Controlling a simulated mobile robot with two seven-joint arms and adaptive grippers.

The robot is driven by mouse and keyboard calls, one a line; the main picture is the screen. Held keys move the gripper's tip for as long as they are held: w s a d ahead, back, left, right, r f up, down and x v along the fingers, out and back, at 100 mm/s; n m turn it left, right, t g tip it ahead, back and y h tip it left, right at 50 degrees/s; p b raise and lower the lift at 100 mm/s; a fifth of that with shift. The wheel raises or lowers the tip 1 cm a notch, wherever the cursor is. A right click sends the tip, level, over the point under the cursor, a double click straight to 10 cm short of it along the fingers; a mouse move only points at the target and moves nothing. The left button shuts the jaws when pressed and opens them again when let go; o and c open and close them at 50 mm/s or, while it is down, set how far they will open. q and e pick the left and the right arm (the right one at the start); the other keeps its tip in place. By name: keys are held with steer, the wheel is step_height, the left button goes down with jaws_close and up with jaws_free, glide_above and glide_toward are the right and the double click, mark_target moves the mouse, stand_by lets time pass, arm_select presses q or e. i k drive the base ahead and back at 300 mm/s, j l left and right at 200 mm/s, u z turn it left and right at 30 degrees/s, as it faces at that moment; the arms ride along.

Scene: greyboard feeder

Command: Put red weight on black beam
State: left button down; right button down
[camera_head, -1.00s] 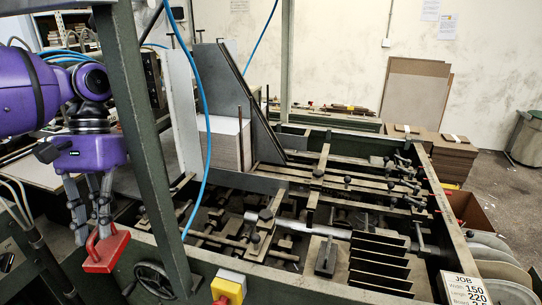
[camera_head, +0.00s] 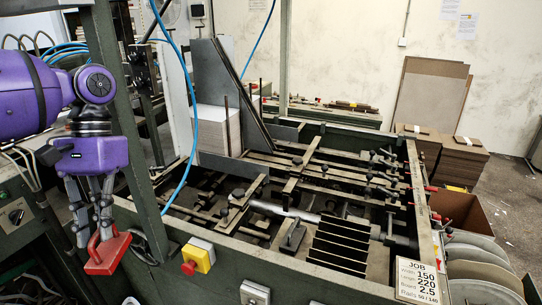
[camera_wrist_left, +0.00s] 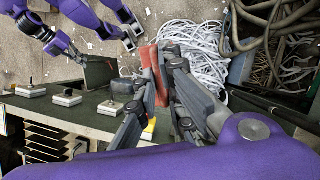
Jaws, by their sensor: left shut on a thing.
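My left gripper (camera_head: 101,236) is shut on the handle of the red weight (camera_head: 108,253), a flat block with a loop handle. The weight hangs below the fingers at the left of the head view, in front of the machine's green frame. In the left wrist view the red weight (camera_wrist_left: 153,76) shows edge-on between the grey fingers. Several dark bars cross the machine bed; I cannot tell which one is the black beam. Purple parts of mine show at the top left of the wrist view; I cannot make out a right gripper's state there.
The feeder's green side wall (camera_head: 290,262) carries a yellow box with a red button (camera_head: 198,257) and a white job sign (camera_head: 418,280). A green post (camera_head: 137,130) and a blue hose (camera_head: 196,110) stand close right of the left arm. A board stack (camera_head: 218,130) stands behind.

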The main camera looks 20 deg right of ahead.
mark_target(422, 220)
steer(key=k+l+z, duration=0.25)
steer(key=k+l, duration=0.25)
steer(key=l, duration=0.9)
steer(key=i+l, duration=0.1)
steer(key=l, duration=0.3)
steer(key=i+l, duration=0.15)
steer(key=l, duration=0.3)
steer(key=i+l, duration=0.1)
steer(key=l, duration=0.25)
steer(key=i+l+u, duration=0.1)
steer(key=l, duration=0.25)
steer(key=i+l, duration=0.15)
steer(key=l, duration=0.25)
steer(key=i+l+u, duration=0.1)
steer(key=l, duration=0.25)
steer(key=i+l, duration=0.1)
steer(key=l, duration=0.25)
steer(key=i+l+u, duration=0.1)
steer(key=i+l, duration=0.1)
steer(key=i, duration=0.05)
